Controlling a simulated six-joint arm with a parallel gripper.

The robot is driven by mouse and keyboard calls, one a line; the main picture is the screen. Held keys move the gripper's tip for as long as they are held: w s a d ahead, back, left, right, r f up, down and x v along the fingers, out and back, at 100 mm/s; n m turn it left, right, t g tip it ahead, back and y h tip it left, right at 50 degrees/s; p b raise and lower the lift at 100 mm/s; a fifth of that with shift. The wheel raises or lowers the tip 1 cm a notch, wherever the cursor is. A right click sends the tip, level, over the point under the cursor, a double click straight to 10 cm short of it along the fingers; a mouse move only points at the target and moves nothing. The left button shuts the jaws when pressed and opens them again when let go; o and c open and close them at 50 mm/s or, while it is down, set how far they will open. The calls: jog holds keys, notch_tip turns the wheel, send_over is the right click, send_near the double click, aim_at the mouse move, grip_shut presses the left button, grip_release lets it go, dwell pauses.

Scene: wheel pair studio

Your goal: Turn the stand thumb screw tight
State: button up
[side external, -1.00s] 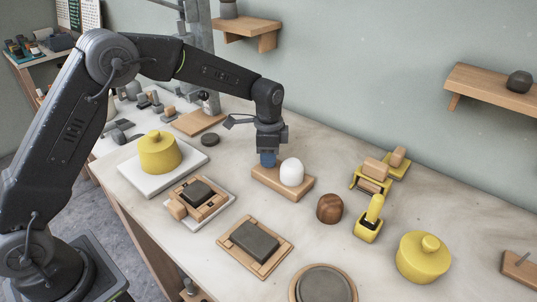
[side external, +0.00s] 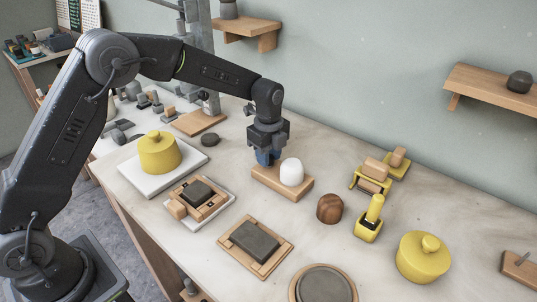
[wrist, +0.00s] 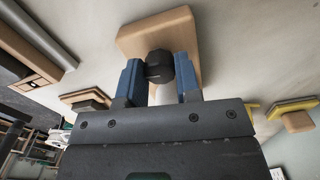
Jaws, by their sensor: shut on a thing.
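The stand is a light wooden block (side external: 300,190) on the bench with a white dome (side external: 291,172) on its right part. The block also shows in the wrist view (wrist: 150,35). A dark thumb screw (wrist: 159,66) rises from the block, between the blue fingers in the wrist view. My gripper (side external: 266,160) points down over the block's left end, beside the dome. It also shows in the wrist view (wrist: 158,76), shut on the thumb screw. In the side view the fingers hide the screw. I cannot tell how far it is screwed in.
A brown wooden dome (side external: 330,208) and a yellow holder (side external: 368,228) stand to the right. A wooden tray with a dark pad (side external: 254,240) lies in front. A yellow lidded pot (side external: 158,153) stands on a white slab at left. Bench behind the block is clear.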

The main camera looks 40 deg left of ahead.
jog(key=shift+m, duration=0.3)
dwell(0.4)
jog(key=o, duration=0.9)
jog(key=shift+o, duration=0.2)
notch_tip(320, 180, up, 14)
jog(key=shift+f, duration=0.1)
